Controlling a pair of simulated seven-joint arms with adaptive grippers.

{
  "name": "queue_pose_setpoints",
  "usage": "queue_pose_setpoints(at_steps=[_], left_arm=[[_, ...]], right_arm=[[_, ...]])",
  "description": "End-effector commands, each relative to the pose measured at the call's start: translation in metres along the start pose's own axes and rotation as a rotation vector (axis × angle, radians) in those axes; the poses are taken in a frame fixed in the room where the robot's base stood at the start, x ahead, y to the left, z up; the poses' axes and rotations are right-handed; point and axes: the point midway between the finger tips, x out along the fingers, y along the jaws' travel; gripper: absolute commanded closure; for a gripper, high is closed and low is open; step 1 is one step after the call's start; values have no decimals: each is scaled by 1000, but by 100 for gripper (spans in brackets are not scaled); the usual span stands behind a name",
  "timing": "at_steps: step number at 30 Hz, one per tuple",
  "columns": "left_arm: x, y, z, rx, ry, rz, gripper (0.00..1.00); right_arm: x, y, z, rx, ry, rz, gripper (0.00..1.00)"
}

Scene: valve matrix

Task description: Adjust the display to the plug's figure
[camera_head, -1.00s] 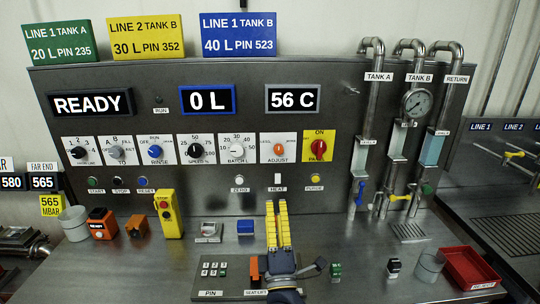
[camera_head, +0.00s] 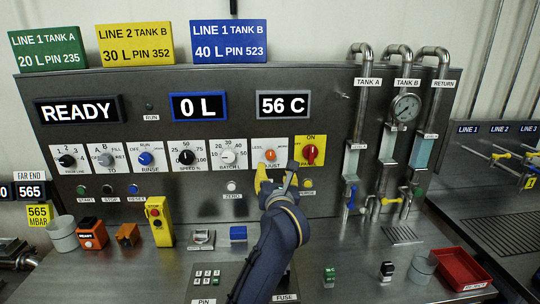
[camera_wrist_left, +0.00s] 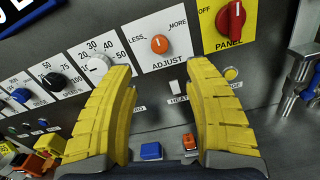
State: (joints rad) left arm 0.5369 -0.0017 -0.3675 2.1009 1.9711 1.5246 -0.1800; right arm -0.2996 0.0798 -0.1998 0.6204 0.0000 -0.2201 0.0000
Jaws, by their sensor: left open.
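My left gripper (camera_head: 272,180) is in front of the panel, just below the orange ADJUST knob (camera_head: 270,155). Its yellow fingers are apart and empty in the left wrist view (camera_wrist_left: 158,68). There the ADJUST knob (camera_wrist_left: 159,44), marked LESS and MORE, shows beyond the fingertips, apart from them. The display (camera_head: 283,105) reads 56 C. A blue-framed display (camera_head: 198,106) reads 0 L, and another (camera_head: 78,111) reads READY. I cannot tell which item is the plug. My right gripper is out of view.
The red PANEL knob (camera_head: 310,154) is right of ADJUST, and the white BATCH L knob (camera_head: 228,157) is left. A small blue block (camera_head: 238,232) is on the bench. Pipes with a gauge (camera_head: 406,107) rise at the right. A red tray (camera_head: 462,268) is at the front right.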

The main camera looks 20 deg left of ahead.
Motion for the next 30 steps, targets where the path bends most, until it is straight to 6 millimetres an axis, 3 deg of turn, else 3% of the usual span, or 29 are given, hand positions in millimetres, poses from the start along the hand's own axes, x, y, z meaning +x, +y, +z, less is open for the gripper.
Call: queue_pose_setpoints(at_steps=[15,22,30], left_arm=[[94,1,0,4,0,4,48],[121,1,0,4,-1,3,48],[134,1,0,3,-1,2,48]], right_arm=[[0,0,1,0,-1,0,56],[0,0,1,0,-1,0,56],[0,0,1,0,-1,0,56]])
